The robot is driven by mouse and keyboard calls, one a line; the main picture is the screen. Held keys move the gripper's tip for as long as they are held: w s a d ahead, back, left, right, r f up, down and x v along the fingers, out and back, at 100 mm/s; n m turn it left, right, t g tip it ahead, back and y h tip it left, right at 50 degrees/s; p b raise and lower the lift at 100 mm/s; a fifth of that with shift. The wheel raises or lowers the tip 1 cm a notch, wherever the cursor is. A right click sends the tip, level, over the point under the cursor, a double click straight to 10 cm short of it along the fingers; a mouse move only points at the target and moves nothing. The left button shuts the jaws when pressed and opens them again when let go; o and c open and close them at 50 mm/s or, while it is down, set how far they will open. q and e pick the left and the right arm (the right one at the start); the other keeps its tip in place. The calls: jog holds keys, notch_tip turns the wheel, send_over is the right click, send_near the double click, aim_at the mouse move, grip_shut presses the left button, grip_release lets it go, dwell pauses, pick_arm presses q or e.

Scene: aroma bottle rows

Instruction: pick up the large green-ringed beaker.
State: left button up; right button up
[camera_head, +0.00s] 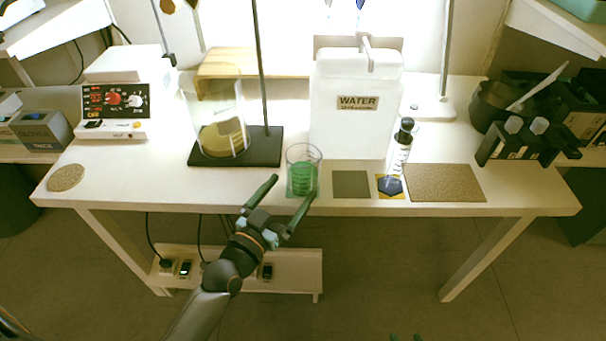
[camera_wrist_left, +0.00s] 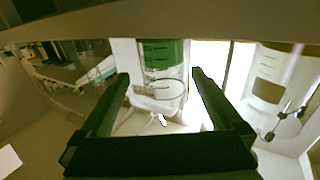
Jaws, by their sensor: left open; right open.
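A clear beaker with a green lower part (camera_head: 303,172) stands upright near the table's front edge, left of a grey square mat. In the left wrist view the green-banded beaker (camera_wrist_left: 163,60) shows between and beyond the fingers. My left gripper (camera_head: 293,187) is open and empty at the table's front edge, its fingertips close in front of the beaker. I cannot tell whether they touch it. The fingers also frame it in the left wrist view (camera_wrist_left: 160,75). My right gripper (camera_head: 405,337) shows only as green fingertips at the bottom edge, open and away from the table.
A larger glass vessel (camera_head: 222,112) stands on a black stand base (camera_head: 263,148) behind left. A white WATER container (camera_head: 352,125) stands behind right. A brown mat (camera_head: 445,183) and round coaster (camera_head: 66,177) lie bare.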

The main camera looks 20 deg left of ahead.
aim_at(296, 181)
pick_arm(q)
jog(key=shift+a+f+b+x, duration=0.15)
jog(key=shift+b+x, duration=0.15)
jog(key=shift+x, duration=1.45)
jog(key=shift+a+f+b+x, duration=0.15)
jog(key=shift+b+x, duration=0.15)
jog(key=shift+x, duration=1.4)
jog(key=shift+w, duration=0.1)
jog(key=shift+r, duration=0.1)
jog(key=c, duration=1.5)
